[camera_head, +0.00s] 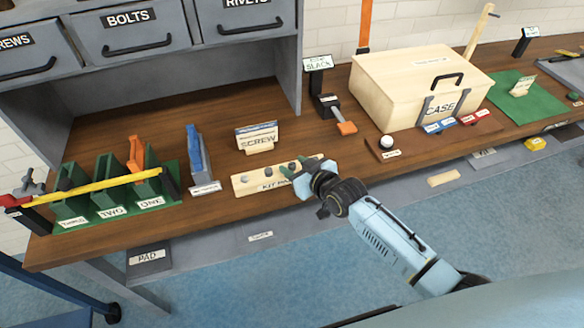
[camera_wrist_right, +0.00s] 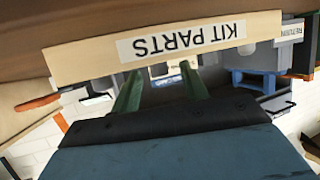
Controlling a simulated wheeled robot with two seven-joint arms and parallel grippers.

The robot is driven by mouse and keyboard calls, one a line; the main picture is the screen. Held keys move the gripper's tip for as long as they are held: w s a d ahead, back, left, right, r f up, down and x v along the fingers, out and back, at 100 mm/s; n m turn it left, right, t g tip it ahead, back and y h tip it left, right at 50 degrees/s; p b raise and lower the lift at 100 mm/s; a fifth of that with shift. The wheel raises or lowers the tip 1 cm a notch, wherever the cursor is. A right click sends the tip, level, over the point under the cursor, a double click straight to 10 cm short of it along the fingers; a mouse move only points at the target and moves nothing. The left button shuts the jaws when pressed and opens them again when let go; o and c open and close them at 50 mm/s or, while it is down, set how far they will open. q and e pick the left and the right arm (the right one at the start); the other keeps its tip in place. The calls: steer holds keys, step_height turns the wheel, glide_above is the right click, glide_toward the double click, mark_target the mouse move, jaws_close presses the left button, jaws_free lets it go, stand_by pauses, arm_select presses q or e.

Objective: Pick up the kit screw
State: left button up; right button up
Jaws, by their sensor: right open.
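A pale wooden kit block (camera_head: 246,188) lies near the front edge of the bench, with several small dark grey parts on it (camera_head: 265,171). I cannot tell which of these is the kit screw. My right gripper (camera_head: 309,180) is at the right end of the block and hides part of its label. In the right wrist view the block's front face (camera_wrist_right: 85,58) shows upside down with the words KIT PARTS. There the two greenish fingers of my right gripper (camera_wrist_right: 160,84) are apart, with nothing seen between them. My left gripper is not in view.
A SCREW sign (camera_head: 257,138) stands behind the block. A blue upright piece (camera_head: 197,155) and green slotted holders (camera_head: 110,190) with a yellow bar are to the left. A wooden case (camera_head: 400,85) stands at the back right, beside a small ball stand (camera_head: 386,148).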

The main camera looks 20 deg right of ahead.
steer(key=shift+w, duration=0.1)
jaws_close()
stand_by(0.3)
